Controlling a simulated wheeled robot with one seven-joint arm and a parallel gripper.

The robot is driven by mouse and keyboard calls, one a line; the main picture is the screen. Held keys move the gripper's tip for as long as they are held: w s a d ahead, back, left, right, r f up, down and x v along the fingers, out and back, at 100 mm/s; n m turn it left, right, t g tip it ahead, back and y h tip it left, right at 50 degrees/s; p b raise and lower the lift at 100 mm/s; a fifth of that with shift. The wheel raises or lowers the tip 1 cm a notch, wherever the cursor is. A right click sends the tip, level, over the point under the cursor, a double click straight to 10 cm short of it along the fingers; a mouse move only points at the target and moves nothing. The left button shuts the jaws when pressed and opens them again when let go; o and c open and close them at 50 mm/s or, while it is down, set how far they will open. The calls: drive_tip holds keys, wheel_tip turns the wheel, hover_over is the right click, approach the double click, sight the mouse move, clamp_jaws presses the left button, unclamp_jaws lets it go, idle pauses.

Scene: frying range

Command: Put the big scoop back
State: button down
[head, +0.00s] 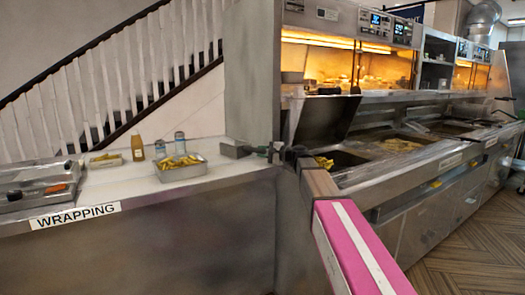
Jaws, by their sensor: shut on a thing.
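The big scoop (235,151) is a dark grey metal scoop, small in the head view, above the right end of the wrapping counter near the grey wall panel. My gripper (277,153) is at the scoop's right end and shut on it, seemingly at the handle. The fingers are small and dark here, so the exact grip is hard to see. The scoop's head points left, toward a metal tray of chips (204,164), and is apart from it. I cannot tell whether the scoop touches the counter.
The wrapping counter (130,190) also holds a brown sauce bottle (137,148), two shakers, a small chip tray (105,160) and grey equipment (40,180) at left. The frying range (420,170) with open pans runs along the right. Patterned floor is clear at lower right.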

drive_tip(key=shift+f, duration=0.3)
idle(0.6)
drive_tip(key=c, duration=0.8)
unclamp_jaws()
